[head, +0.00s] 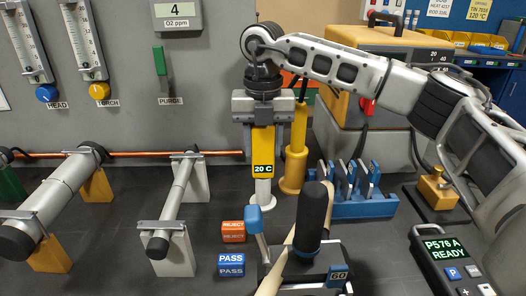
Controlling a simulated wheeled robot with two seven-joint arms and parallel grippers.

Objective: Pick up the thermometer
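The thermometer (263,150) is a yellow upright body with a "20 C" display and a white lower end. It stands upright near the middle of the head view, its lower end at or just above the dark bench top. My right gripper (263,125) comes down over it from above, with a finger close against each side of its upper part. The fingers look shut on it, and the gripper hides its top. My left gripper is not in view.
A yellow post (295,155) stands right beside the thermometer. A blue rack (365,207) is to its right. A black-handled tool (312,218) and the REJECT (233,232) and PASS (231,265) blocks are in front. Tubes on stands (178,200) lie left.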

